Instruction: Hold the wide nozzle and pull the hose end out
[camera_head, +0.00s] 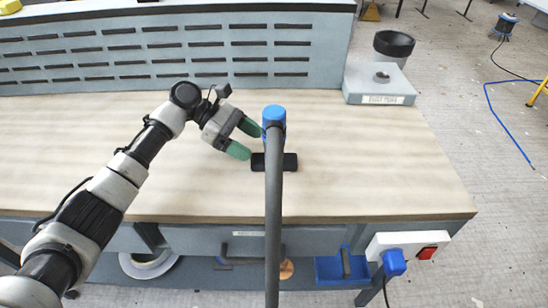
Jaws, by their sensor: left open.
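The wide nozzle (290,162) is a dark, flat bar on the workbench, partly hidden behind a grey hose (273,220). The hose runs up from the bottom edge of the head view to a blue collar (274,114). The hose end's joint with the nozzle is not clear from this angle. My left gripper (243,139) is open, its two green fingertips just left of the blue collar and hose top. A small gap seems to show between them, and nothing is between the fingers. My right gripper is not in view.
The wooden bench top (370,170) is clear to the right. A slotted grey panel (170,50) stands along its back. A grey box (378,84) sits at the back right corner. A white socket strip (408,243) with a blue plug (394,262) is at the front right.

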